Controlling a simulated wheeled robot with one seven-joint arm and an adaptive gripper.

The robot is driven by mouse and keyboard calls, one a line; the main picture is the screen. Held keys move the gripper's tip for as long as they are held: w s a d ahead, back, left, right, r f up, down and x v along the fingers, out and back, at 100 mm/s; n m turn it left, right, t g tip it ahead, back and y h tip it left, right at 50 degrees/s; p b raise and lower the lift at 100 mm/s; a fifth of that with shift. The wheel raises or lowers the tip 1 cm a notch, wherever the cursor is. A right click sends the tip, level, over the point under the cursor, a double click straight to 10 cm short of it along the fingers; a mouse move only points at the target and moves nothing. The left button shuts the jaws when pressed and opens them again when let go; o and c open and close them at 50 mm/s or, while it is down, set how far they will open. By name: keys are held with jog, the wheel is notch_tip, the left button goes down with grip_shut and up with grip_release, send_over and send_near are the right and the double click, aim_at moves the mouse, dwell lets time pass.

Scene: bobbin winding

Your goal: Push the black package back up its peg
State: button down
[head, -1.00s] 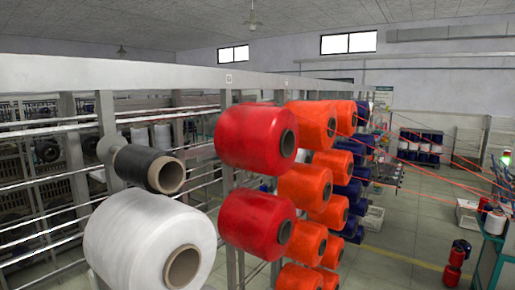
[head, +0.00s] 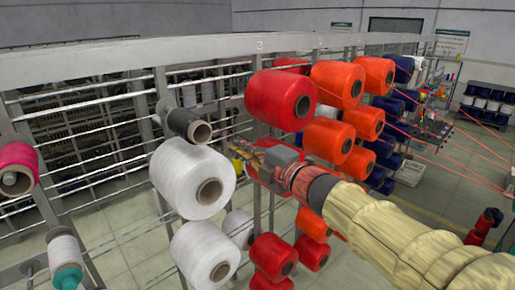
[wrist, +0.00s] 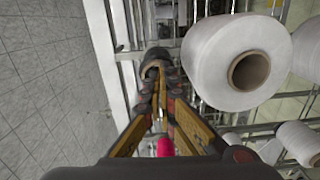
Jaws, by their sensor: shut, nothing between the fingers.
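The black package (head: 183,123) sits on the creel frame above a large white package. Its tan tube end (head: 202,133) faces out toward the right. My gripper (head: 234,145) is shut and empty, just right of that tube end in the head view. In the wrist view my fingers (wrist: 161,84) lie closed in front of the black package (wrist: 156,54), with its tan tube rim showing at their tips. The fingers cover part of the package. I cannot tell whether they touch it. The peg is hidden.
A large white package (head: 193,181) sits just below the black one; it also shows in the wrist view (wrist: 237,62). Red (head: 281,99) and orange packages (head: 336,84) stand to the right. A white beam (head: 120,56) runs above. A pink package (head: 14,168) is at far left.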

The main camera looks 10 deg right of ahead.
jog(key=shift+w+a+r+n, duration=0.15)
jog(key=shift+w+a+n, duration=0.25)
jog(key=shift+a, duration=0.35)
